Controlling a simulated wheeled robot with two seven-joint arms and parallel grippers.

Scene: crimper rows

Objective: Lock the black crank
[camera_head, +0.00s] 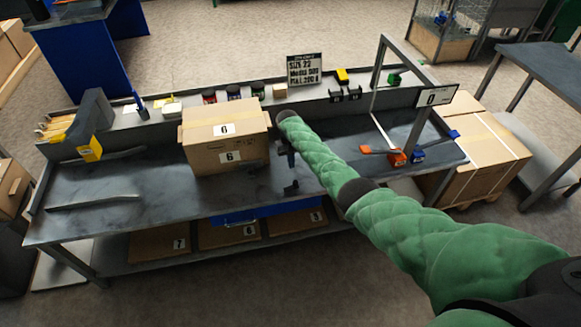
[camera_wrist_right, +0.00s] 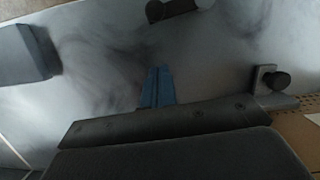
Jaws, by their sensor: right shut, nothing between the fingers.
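A small black part (camera_head: 291,188), which may be the black crank, shows on the grey bench top by its front edge, right of the numbered carton. I cannot tell its position from this view. In the right wrist view a black round knob on a bracket (camera_wrist_right: 275,80) shows at the right, and a dark piece (camera_wrist_right: 175,8) at the top edge. My right gripper (camera_head: 287,155) is over the bench beside the carton, partly hidden by its green-sleeved arm. Its fingers (camera_wrist_right: 157,88) are shut and empty, apart from the knob. My left gripper is out of view.
A carton marked 6 (camera_head: 225,160) stands mid-bench, close left of my gripper. Orange (camera_head: 397,158) and blue (camera_head: 418,156) handled tools are at the bench's right end. Small black devices (camera_head: 345,95) sit on the back shelf. The left bench top is mostly clear.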

